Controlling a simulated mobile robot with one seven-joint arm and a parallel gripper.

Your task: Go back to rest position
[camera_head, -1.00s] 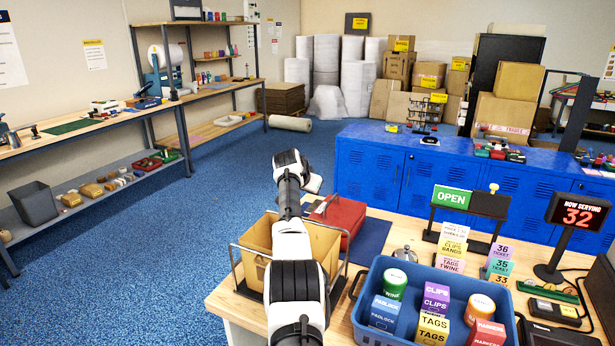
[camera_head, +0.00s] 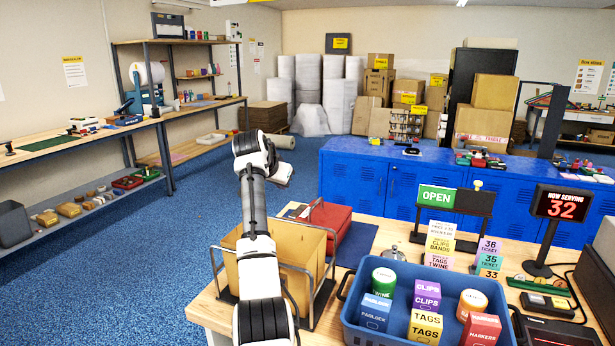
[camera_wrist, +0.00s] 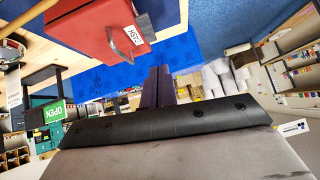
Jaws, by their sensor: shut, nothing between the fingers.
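My gripper shows in the wrist view as two dark fingers (camera_wrist: 160,86) closed together, with nothing held between them. The arm hides part of the carton. A red cash box (camera_head: 332,222) stands behind the carton on the counter; it also shows at the upper left of the wrist view (camera_wrist: 92,30), apart from the fingers.
A blue tote (camera_head: 352,330) of labelled boxes and cans stands on the counter to the right. Behind it are the OPEN sign (camera_head: 437,196) and the "32" display (camera_head: 562,204). Blue lockers (camera_head: 350,180) stand beyond. The blue floor (camera_head: 150,260) at left is clear.

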